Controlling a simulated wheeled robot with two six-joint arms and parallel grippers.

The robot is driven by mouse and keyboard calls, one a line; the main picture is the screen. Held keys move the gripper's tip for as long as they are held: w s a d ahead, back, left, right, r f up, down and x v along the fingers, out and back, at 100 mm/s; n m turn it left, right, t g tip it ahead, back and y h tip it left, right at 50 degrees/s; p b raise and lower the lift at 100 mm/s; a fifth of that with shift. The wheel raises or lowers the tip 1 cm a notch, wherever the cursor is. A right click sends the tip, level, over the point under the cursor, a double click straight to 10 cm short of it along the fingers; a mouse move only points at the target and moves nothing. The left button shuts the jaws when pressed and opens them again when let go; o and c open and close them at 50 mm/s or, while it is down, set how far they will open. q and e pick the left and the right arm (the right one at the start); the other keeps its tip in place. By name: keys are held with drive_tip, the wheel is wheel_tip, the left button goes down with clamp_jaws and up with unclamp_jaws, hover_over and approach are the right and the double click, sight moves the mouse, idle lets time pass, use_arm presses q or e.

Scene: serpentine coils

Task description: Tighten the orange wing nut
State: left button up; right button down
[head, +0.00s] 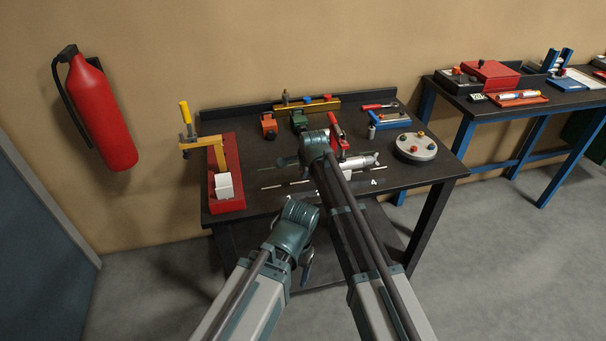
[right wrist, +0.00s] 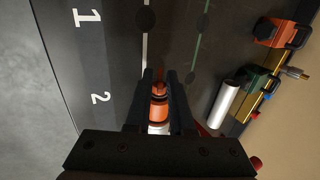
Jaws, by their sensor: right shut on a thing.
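My right gripper (head: 287,162) is low over the middle of the dark workbench, pointing left. In the right wrist view the two black fingers of the right gripper (right wrist: 160,78) are shut around an orange piece (right wrist: 158,108), which I take for the orange wing nut. A redder tip shows at its far end and a white part at its near end. The fingers hide its sides, so wings and thread cannot be made out. In the head view my arm hides it. My left gripper (head: 307,262) hangs low in front of the bench, its jaws not clear.
Left on the workbench (head: 245,107) is a red base (head: 240,170) with a yellow-handled clamp. A round grey plate (head: 415,153) with knobs is right. A red-handled clamp (head: 336,132), orange block (head: 268,125) and green block (head: 298,121) stand behind. Thin rods lie around the gripper.

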drive_tip(key=shift+s+f+t+b, duration=0.1)
drive_tip(key=shift+s+t+b, duration=0.05)
drive_tip(key=shift+t+b, duration=0.15)
idle(0.4)
drive_tip(key=c, duration=1)
unclamp_jaws()
drive_tip(key=shift+r, duration=0.2)
drive_tip(key=p+v, duration=1.1)
drive_tip(key=v, duration=0.2)
drive_tip(key=shift+s+d, duration=0.25)
drive_tip(key=shift+s, duration=0.05)
